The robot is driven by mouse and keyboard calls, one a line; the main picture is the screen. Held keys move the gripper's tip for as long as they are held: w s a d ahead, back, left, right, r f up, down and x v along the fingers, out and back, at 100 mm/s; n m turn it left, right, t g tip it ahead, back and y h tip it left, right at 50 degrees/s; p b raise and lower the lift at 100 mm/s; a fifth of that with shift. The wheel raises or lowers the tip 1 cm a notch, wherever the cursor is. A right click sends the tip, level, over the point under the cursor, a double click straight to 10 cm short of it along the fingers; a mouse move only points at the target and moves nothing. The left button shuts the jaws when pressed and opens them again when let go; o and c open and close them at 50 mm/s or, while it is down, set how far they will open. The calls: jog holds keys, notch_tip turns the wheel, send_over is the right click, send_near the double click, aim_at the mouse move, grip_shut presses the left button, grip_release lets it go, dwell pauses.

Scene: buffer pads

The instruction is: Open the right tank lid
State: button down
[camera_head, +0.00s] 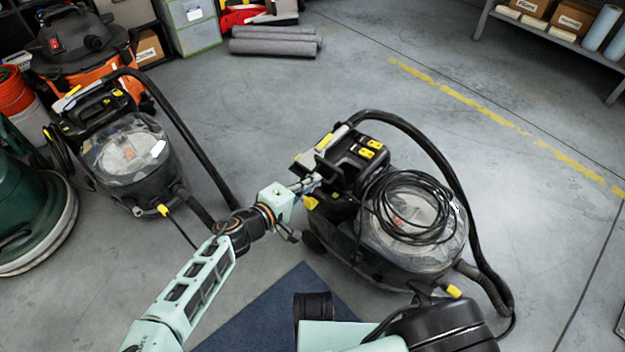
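Two similar black cleaning machines stand on the floor, each with a clear tank lid. The right machine (345,225) is in the middle right. Its clear round lid (440,238) looks closed, and a coiled black cable (388,222) lies on top and hides part of it. My gripper (314,182) is at the left side of the right machine's black upper housing (350,155), close to the handle area. I cannot tell whether it touches, and its fingers are too small and overlapped to read. The left machine's lid (108,160) is also clear and looks closed.
A black hose (455,185) arcs around the right machine's far side. Another hose (190,145) runs behind my arm from the left machine. A blue mat (270,315) lies in front. An orange vacuum (85,55) and a green machine (22,200) stand left. Floor at right is clear.

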jog(key=shift+s+d+f, duration=0.15)
jog(key=shift+d+f, duration=0.2)
jog(key=shift+f, duration=0.25)
jog(key=shift+s+d+f, duration=0.1)
jog(key=shift+d+f, duration=0.2)
jog(key=shift+f, duration=0.3)
jog(key=c, duration=1.9)
grip_release()
jog(key=shift+w+f, duration=0.15)
jog(key=shift+c, duration=0.2)
jog(key=shift+a, duration=0.25)
jog(key=shift+c, duration=0.5)
jog(key=shift+r+g, duration=0.2)
jog(key=shift+g, duration=0.2)
